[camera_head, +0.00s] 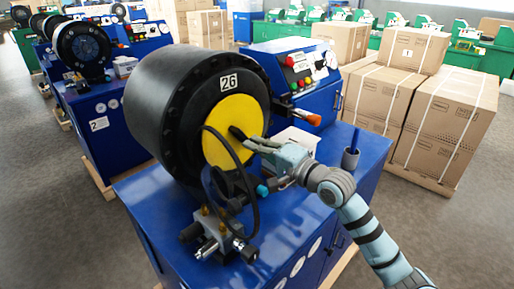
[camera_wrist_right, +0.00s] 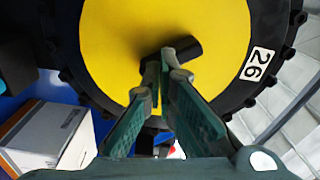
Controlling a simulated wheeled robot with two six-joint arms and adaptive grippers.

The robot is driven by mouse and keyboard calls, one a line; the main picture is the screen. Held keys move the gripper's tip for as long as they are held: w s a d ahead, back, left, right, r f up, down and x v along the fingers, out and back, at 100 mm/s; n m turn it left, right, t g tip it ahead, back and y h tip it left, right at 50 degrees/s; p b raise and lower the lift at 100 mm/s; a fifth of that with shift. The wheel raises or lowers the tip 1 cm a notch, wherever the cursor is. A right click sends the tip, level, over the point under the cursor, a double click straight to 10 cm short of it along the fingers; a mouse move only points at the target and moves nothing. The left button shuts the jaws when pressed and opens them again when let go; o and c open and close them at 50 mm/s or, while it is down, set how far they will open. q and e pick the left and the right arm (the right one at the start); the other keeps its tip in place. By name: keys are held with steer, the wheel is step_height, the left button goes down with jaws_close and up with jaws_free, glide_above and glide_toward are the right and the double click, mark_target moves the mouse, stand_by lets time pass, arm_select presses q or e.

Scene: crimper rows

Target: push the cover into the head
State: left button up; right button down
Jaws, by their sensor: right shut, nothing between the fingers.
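The yellow round cover (camera_head: 239,118) sits in the front opening of the black crimper head (camera_head: 165,92), which is marked 26. A dark knob or handle (camera_head: 236,133) stands out from the cover's middle. My right gripper (camera_head: 248,140) is shut, with its fingertips at the dark knob. In the right wrist view the cover (camera_wrist_right: 120,40) fills the middle and the gripper (camera_wrist_right: 166,62) points at the knob (camera_wrist_right: 186,48). I cannot tell whether the fingertips touch it. The cover's lower part is partly hidden by a black hose. My left gripper is not in view.
A blue control panel (camera_head: 318,98) with an orange-tipped lever (camera_head: 306,117) stands right of the head. A black hose and metal valve fittings (camera_head: 218,236) are in front below. A white box (camera_head: 294,138) lies on the blue machine top. Cartons (camera_head: 446,118) are stacked at right.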

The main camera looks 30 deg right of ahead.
steer(key=shift+w+a, duration=0.1)
steer(key=shift+w, duration=0.35)
steer(key=shift+r, duration=0.1)
step_height(320, 180, up, 10)
steer(key=s+p, duration=0.1)
steer(key=p, duration=0.1)
steer(key=shift+s+d, duration=0.25)
stand_by(0.5)
